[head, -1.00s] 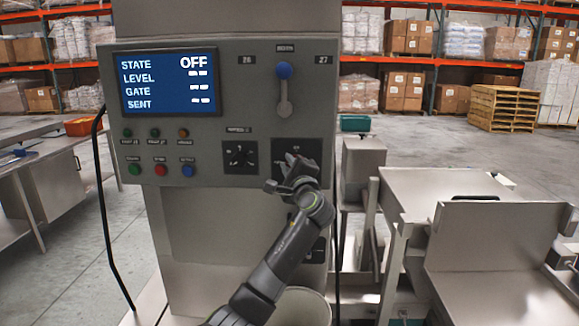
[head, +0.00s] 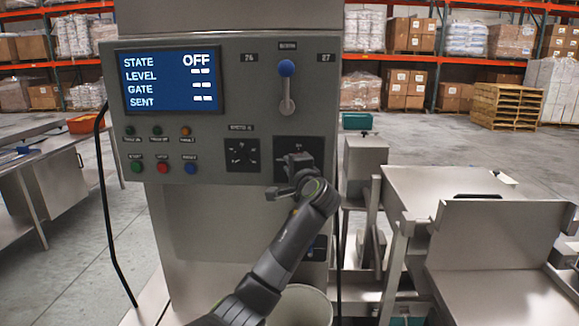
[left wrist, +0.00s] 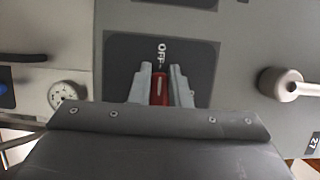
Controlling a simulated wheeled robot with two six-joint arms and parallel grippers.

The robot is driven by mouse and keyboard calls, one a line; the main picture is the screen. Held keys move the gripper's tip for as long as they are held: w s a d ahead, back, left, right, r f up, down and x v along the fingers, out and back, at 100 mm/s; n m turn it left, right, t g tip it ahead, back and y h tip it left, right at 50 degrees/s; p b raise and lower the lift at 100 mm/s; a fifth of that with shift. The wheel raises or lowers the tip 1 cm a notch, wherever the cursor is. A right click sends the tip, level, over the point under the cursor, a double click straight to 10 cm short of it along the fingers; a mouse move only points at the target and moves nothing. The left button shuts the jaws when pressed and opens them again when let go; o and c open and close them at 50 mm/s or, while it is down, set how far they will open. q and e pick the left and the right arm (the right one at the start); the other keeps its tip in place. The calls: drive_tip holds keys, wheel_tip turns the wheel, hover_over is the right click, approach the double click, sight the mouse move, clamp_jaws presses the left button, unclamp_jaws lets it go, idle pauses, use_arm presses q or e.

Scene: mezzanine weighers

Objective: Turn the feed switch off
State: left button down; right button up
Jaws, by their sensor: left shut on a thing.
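The feed switch is a red handle (left wrist: 159,88) with a white line, on a dark square plate (head: 315,147) right of the dial on the grey panel. In the left wrist view the white line points toward the OFF mark (left wrist: 161,52). My left gripper (left wrist: 160,86) is shut on the red handle, one finger on each side. In the head view my left gripper (head: 295,168) covers the handle. The screen (head: 168,82) reads STATE OFF. My right gripper is not in view.
A blue-knobbed lever (head: 287,88) stands above the switch. A dial (head: 241,155) and several coloured buttons (head: 163,168) are to its left. A pale bucket (head: 300,305) is below my arm. Steel benches (head: 460,195) stand at the right. A black cable hangs at the left.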

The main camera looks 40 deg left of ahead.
use_arm(q)
drive_tip(key=shift+f, duration=0.2)
drive_tip(key=c, duration=1.4)
unclamp_jaws()
drive_tip(key=shift+w, duration=0.1)
drive_tip(key=shift+o, duration=0.2)
drive_tip(key=shift+d+r, duration=0.1)
drive_tip(key=b+v, duration=0.5)
drive_tip(key=v, duration=1.2)
drive_tip(key=shift+d, duration=0.15)
